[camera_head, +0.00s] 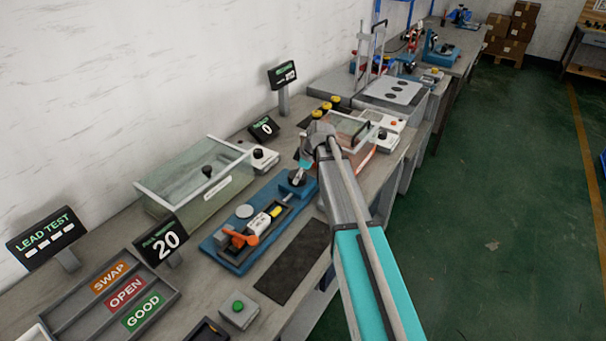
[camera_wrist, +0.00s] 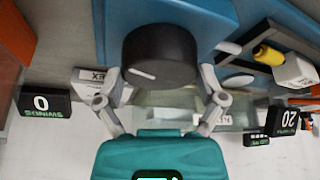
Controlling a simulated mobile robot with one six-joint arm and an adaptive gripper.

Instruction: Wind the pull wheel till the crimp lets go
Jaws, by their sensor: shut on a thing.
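The pull wheel (camera_wrist: 160,55) is a round black knob with a white line on its face, at the blue end of the pull rig. My gripper (camera_wrist: 164,78) has one finger at each side of it and is shut on it. In the head view my gripper (camera_head: 299,174) is small over the right end of the blue pull rig (camera_head: 225,255), and mostly hides the wheel. A white piece with a yellow part (camera_head: 275,212) and an orange lever (camera_head: 241,239) sit on the rig. The crimp itself is too small to make out. The pull display (camera_head: 163,241) reads 20.
A glass-lidded box (camera_head: 190,178) stands behind the rig, and a display reading 0 (camera_head: 263,128) stands beyond it. A dark mat (camera_head: 292,262) and a green button box (camera_head: 238,309) lie in front. The sorting tray (camera_head: 97,312) is at the lower left.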

